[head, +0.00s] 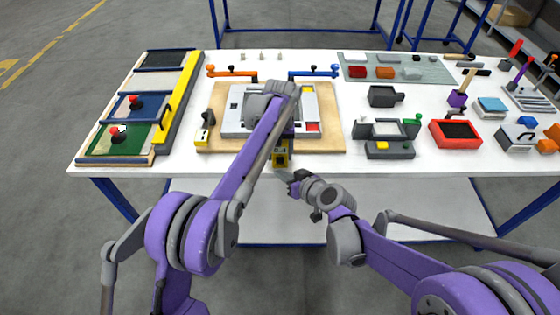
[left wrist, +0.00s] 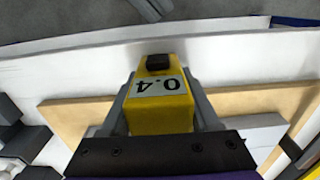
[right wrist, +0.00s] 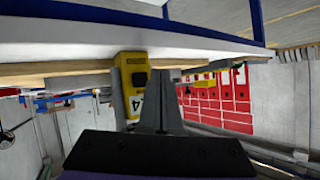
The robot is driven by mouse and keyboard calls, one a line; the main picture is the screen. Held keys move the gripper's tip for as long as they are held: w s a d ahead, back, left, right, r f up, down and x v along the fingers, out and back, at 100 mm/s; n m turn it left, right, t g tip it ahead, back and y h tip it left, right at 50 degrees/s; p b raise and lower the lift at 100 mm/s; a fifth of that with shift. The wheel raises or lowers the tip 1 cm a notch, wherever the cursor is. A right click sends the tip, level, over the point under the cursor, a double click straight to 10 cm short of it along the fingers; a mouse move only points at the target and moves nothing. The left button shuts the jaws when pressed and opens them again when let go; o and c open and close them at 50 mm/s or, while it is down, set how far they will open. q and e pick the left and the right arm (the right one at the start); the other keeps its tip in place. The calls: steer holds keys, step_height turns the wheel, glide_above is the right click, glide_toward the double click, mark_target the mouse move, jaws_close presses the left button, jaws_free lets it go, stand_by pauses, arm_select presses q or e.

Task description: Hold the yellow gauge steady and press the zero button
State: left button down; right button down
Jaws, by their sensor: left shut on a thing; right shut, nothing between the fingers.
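The yellow gauge (head: 281,159) is at the front edge of the table, just in front of the wooden board. In the left wrist view the gauge (left wrist: 160,112) shows a white label reading 0.4 and a dark button (left wrist: 157,62) near its far end. My left gripper (left wrist: 160,100) is shut on the gauge, with one finger along each side. My right gripper (head: 288,180) is shut and empty, just below and right of the gauge. In the right wrist view its closed fingertips (right wrist: 166,75) are close beside the gauge (right wrist: 130,72); I cannot tell whether they touch.
A grey fixture (head: 234,122) stands on the wooden board (head: 220,147), partly hidden by my left arm. A grey device with a yellow button (head: 390,150) and a red tray (head: 456,133) stand to the right. A panel with red knobs (head: 120,145) lies at the left.

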mark_target(277, 163)
steer(key=shift+w, duration=0.8)
steer(key=shift+w, duration=0.1)
stand_by(1.4)
steer(key=shift+w, duration=0.3)
steer(key=shift+w, duration=0.6)
stand_by(0.6)
stand_by(0.4)
steer(key=shift+s, duration=1.05)
steer(key=shift+s, duration=0.1)
steer(key=s, duration=0.4)
steer(key=shift+s, duration=0.4)
